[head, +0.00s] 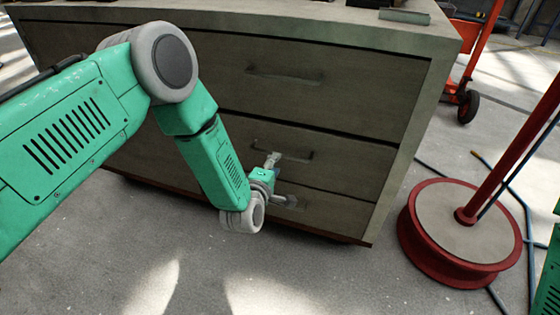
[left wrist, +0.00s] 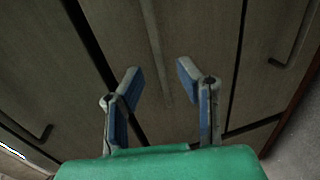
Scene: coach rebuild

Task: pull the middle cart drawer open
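The grey-brown cart (head: 395,185) has stacked drawers, all looking shut. The middle drawer (head: 352,168) has a bar handle (head: 300,154) across its front. My left gripper (head: 279,179) is in front of the lower drawers, its upper finger overlapping the middle handle in the head view. In the left wrist view my left gripper (left wrist: 158,73) is open, its blue-padded fingers spread toward a drawer front. A faint handle-like strip (left wrist: 155,45) runs between and beyond the fingertips; contact cannot be told. My right gripper is not in view.
The top drawer handle (head: 285,76) is above and the bottom drawer handle (head: 288,202) is below. A red round base with a post (head: 462,235) stands right of the cart. Cables lie on the floor there. A red trolley (head: 472,60) stands behind. Floor before the cart is clear.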

